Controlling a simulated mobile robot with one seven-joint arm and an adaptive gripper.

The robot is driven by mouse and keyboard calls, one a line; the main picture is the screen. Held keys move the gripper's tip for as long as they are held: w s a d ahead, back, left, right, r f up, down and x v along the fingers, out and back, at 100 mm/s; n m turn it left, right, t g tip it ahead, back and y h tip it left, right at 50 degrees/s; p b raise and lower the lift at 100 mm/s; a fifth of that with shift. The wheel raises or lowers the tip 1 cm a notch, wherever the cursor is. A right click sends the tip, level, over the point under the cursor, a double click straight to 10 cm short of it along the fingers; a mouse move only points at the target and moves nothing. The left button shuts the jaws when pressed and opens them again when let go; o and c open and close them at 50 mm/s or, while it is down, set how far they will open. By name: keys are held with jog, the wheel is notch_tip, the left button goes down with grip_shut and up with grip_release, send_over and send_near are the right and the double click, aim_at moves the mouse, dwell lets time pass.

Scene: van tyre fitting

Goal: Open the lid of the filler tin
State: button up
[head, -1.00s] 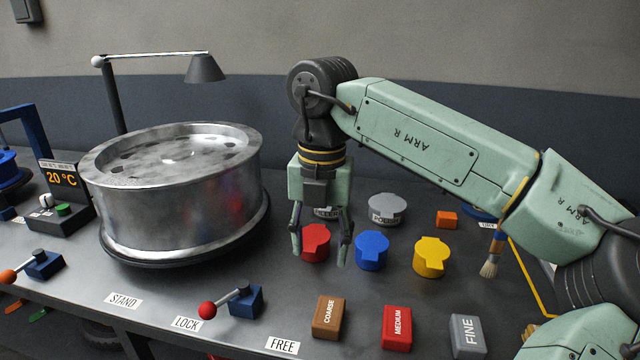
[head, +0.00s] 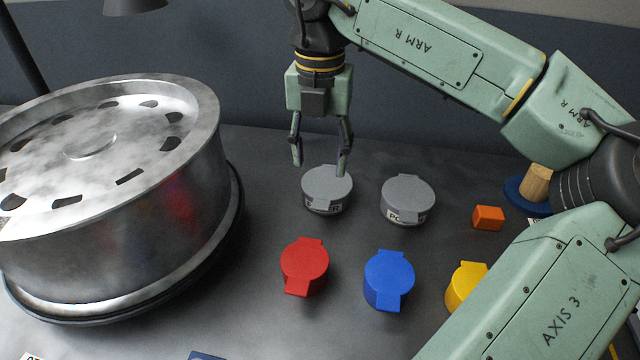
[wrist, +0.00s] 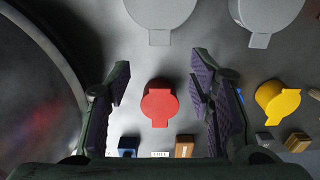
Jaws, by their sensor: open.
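The filler tin (head: 327,190) is the left of two grey tins at the back of the bench in the head view. Its flat grey lid is shut and has a tab. Its label is only partly readable. In the wrist view the filler tin (wrist: 160,12) is cut off by the top edge, its tab towards the bottom. My gripper (head: 319,166) is open and empty and points down. Its right fingertip overlaps the filler tin's lid in the head view; I see no clear contact. In the wrist view the red tin lies between the fingers (wrist: 160,84).
The other grey tin (head: 407,200), marked "PO…", stands right of the filler tin. Red (head: 304,266), blue (head: 388,280) and yellow (head: 466,287) tins stand nearer. A large metal wheel rim (head: 120,220) fills the left. An orange block (head: 488,217) lies at right.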

aim_at(320, 206)
notch_tip(320, 206, down, 10)
jog(key=shift+r+p, duration=0.15)
jog(key=shift+p, duration=0.65)
jog(key=shift+c, duration=0.5)
grip_shut()
